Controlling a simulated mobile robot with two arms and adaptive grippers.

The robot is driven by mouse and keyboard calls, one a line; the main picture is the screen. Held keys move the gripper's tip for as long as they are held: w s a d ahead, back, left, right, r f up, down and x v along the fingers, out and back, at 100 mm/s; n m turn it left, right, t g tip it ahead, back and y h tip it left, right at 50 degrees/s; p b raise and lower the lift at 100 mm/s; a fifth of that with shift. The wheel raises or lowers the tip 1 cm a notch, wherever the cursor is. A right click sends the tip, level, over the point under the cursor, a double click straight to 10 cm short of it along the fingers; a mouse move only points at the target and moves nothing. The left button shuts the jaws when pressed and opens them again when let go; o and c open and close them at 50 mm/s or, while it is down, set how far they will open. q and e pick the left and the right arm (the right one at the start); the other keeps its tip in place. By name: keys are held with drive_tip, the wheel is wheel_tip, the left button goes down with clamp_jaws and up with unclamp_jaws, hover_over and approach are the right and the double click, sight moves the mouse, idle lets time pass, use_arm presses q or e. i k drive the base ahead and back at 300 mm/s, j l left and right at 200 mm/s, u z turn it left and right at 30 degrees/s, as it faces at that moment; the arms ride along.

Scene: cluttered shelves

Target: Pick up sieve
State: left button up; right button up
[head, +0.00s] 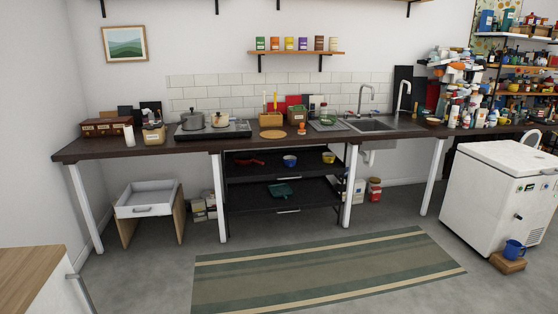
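I cannot clearly make out a sieve in the head view. A small red item with a handle (250,161) lies on the upper shelf under the counter, too small to identify. A dark green item (281,190) lies on the shelf below it, perhaps a scoop or dustpan. A green round item (327,122) sits on the counter by the sink, also too small to tell. Neither of my grippers is in view.
A long dark counter (180,146) runs along the back wall, with pots on a hob (213,132). A striped rug (325,272) lies on open floor. A white chest freezer (495,200) stands right, with a blue mug (514,250) before it. A wooden-topped cabinet (28,270) stands near left.

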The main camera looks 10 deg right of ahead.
sight(326, 121)
drive_tip(key=i+l+z, duration=0.4)
drive_tip(key=i, duration=0.55)
drive_tip(key=i+z, duration=0.4)
drive_tip(key=i, duration=0.55)
